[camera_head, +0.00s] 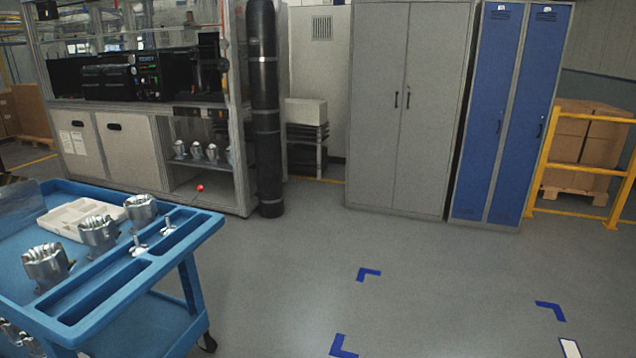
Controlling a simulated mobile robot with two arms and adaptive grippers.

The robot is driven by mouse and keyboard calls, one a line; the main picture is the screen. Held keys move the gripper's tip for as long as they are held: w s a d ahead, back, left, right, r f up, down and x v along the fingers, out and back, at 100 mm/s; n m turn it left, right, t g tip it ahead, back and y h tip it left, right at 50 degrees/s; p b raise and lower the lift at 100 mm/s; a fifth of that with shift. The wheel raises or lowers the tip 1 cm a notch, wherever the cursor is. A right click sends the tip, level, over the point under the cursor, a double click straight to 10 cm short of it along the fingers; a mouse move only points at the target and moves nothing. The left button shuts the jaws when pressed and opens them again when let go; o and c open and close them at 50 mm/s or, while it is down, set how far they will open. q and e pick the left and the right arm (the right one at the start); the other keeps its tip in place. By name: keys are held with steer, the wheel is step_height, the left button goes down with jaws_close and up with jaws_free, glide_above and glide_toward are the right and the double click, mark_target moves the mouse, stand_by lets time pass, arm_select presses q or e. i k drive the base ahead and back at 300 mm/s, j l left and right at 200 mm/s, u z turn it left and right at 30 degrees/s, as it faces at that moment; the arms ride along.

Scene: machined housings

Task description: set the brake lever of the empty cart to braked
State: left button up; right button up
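A blue cart (213,225) stands at the left, partly cut off by the picture edge. It is not empty: several metal housings (98,232) stand on its top. No empty cart is in view. Neither of my grippers is in view.
A pale tray (62,217) sits on the cart. Behind are a workbench (122,185), a black column (268,150), a grey cabinet (375,100), blue lockers (490,120) and a yellow rail (535,165). Blue floor marks (369,273) outline bare floor at the right; the middle floor is clear.

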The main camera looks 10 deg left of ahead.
mark_target(200, 188)
steer(key=i+u, duration=0.2)
steer(key=i, duration=0.3)
steer(key=i+l+u, duration=0.15)
steer(key=i, duration=0.3)
steer(key=i+l+u, duration=0.2)
steer(key=i, duration=0.3)
steer(key=i+l+u, duration=1)
